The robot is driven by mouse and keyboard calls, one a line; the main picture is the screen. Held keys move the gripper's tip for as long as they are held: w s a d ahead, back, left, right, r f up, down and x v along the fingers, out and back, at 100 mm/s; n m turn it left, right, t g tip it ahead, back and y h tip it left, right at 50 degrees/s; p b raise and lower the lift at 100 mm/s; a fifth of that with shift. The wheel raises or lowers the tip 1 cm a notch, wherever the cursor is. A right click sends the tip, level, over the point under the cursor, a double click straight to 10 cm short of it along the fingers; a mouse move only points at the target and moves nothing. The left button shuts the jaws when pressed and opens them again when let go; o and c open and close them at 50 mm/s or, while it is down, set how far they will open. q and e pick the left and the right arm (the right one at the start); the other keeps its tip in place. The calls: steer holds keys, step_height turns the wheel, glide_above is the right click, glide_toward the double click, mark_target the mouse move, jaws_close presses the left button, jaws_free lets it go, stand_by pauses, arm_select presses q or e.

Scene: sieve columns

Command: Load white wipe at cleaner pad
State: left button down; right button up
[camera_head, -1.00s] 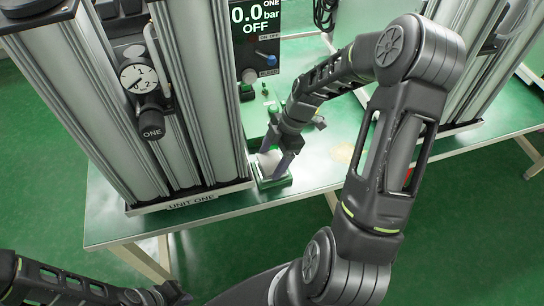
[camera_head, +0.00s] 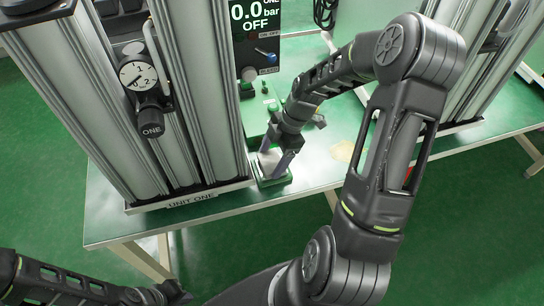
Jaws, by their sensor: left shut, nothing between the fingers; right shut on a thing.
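My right gripper (camera_head: 276,169) reaches down over a small green block-like holder (camera_head: 275,183) at the table's front edge, beside the column marked UNIT ONE. The gripper is shut on a pale, whitish piece (camera_head: 268,160), which looks like the white wipe, between its fingers. The piece is low, at the holder's top; whether it touches the holder is hard to tell. The holder is probably the cleaner pad, partly hidden by the fingers. My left gripper (camera_head: 176,292) is at the bottom edge, shut and empty, below the table front.
The unit's tall metal columns (camera_head: 205,80) with a dial gauge (camera_head: 138,75) stand close left of the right gripper. A display panel (camera_head: 254,35) reading 0.0 bar OFF is behind it. A beige flat patch (camera_head: 344,151) lies on the green table to the right.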

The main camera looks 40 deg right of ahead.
mark_target(272, 161)
steer(key=shift+s+f+b, duration=0.1)
steer(key=shift+f+b, duration=0.35)
steer(key=shift+b, duration=0.05)
stand_by(1.8)
steer(key=shift+r+p, duration=2.05)
steer(key=shift+r, duration=1.55)
